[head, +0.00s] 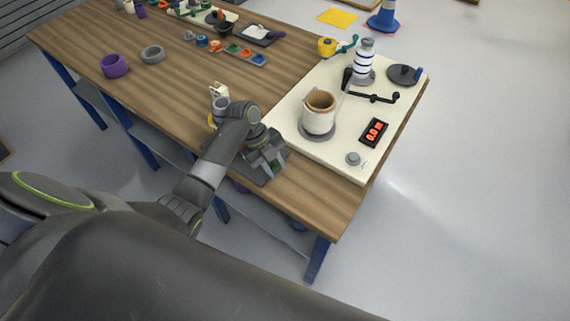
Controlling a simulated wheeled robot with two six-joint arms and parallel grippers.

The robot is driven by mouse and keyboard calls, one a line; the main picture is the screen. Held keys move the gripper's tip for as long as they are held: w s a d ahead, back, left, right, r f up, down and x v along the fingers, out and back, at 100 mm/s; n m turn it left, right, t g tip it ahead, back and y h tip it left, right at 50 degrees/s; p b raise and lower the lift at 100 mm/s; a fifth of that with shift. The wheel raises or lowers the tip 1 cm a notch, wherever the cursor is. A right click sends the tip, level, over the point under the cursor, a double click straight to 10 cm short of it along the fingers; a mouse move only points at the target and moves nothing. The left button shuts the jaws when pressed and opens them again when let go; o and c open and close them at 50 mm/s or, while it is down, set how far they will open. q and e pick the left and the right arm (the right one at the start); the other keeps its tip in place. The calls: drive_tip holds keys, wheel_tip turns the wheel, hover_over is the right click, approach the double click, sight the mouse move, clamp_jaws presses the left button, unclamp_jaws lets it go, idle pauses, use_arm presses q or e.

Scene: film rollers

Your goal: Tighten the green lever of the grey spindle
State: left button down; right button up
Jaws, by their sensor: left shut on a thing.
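My left gripper (268,158) is at the table's near edge, left of the cream board, low over a dark grey plate (255,174). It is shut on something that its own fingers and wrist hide. I cannot make out a grey spindle with a green lever near it; the gripper and forearm cover that spot. A teal-green lever (347,46) shows on a yellow part (327,47) at the board's back left, well away from the gripper. My right gripper is not in view.
The cream board (290,115) carries a beige pot (319,112), a striped white bottle-like roller (365,59), a black crank (375,97), a dark disc (404,74) and a red display (374,132).

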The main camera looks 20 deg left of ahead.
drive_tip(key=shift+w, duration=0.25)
use_arm(q)
drive_tip(key=c, duration=1.2)
unclamp_jaws()
drive_tip(key=shift+o, duration=0.2)
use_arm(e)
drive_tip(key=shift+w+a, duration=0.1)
use_arm(q)
drive_tip(key=shift+r, duration=0.1)
wheel_tip(320, 180, up, 10)
drive_tip(key=shift+f+b, duration=0.1)
drive_tip(key=shift+b, duration=0.7)
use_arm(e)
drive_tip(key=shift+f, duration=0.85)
